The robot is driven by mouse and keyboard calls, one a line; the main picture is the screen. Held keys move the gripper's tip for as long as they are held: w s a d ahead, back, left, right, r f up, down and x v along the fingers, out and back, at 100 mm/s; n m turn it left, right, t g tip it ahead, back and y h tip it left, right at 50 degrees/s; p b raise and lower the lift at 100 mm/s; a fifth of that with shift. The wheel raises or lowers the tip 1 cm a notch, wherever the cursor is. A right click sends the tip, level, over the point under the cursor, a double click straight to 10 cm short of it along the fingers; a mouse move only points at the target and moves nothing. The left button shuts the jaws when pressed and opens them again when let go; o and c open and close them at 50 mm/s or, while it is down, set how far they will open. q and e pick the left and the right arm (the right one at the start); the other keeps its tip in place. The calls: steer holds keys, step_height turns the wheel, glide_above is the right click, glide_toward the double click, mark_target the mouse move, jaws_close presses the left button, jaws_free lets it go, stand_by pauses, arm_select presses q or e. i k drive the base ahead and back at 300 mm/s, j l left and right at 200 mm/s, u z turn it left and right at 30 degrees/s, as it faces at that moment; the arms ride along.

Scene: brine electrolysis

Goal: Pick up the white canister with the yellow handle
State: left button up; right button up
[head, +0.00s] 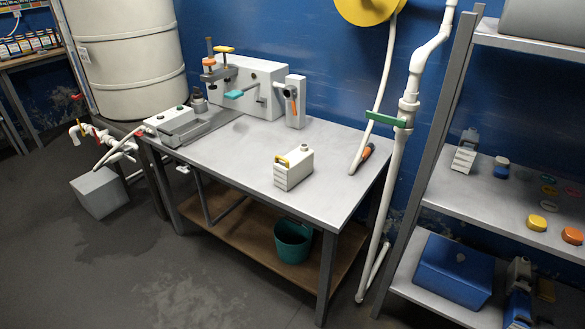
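The white canister (295,172) stands upright on the grey metal table (240,170), right of the middle and near the front edge. Its yellow handle (282,161) is at the top left, and a small grey cap sits on top to the right. Neither of my grippers shows in the head view, and nothing touches the canister.
A white machine (262,82) with valves stands at the table's back left. A white hose with an orange end (367,151) lies on the right. A teal bucket (293,240) is below. Table space around the canister is clear.

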mark_target(289, 170)
steer(key=i+j, duration=0.45)
steer(key=i+j+z, duration=0.4)
steer(key=j, duration=0.25)
steer(key=j+z, duration=0.2)
steer(key=i+j, duration=0.05)
steer(key=j, duration=0.05)
